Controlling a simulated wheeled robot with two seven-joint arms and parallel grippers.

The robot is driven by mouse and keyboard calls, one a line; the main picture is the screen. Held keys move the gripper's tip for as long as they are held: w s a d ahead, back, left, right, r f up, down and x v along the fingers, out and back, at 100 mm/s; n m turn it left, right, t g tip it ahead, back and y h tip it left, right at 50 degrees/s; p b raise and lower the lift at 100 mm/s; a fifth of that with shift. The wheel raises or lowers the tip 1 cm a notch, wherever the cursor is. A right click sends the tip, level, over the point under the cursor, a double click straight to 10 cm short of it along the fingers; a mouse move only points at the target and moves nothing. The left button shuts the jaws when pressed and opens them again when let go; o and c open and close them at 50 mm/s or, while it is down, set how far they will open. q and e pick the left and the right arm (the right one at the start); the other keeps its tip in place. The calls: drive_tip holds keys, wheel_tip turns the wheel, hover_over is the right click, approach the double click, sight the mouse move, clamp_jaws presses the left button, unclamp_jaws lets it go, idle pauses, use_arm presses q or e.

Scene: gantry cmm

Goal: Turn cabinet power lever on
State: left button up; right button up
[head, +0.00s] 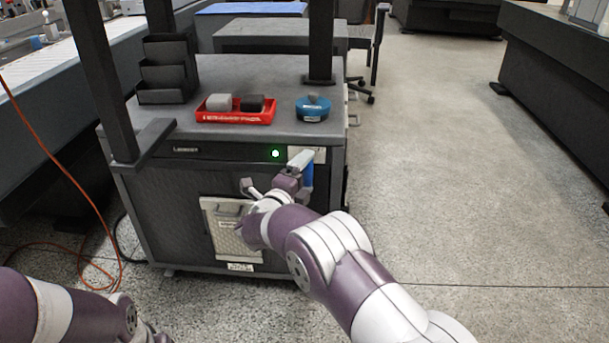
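The dark grey cabinet (165,215) stands ahead, its front facing me. A small green light (275,153) glows on its upper front strip. Right of the light is a pale plate (320,155) with a blue handle-like part (307,174) hanging down, which looks like the power lever; a light grey piece beside it partly covers this spot. My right gripper (268,187) is in front of the cabinet, just left of the blue part, its fingers apart. I cannot tell whether it touches the lever. My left arm shows at the bottom left; its gripper is out of the picture.
On the cabinet top are a red tray (235,117) with two blocks, a blue round item (312,110) and a black stepped bin (165,75). Dark posts rise from it. An orange cable (70,180) hangs at left. The floor (440,150) at right is clear.

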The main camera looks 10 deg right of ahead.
drive_tip(key=shift+s+a, duration=0.1)
drive_tip(key=p+v, duration=0.6)
drive_tip(key=v, duration=0.6)
drive_tip(key=shift+s, duration=0.25)
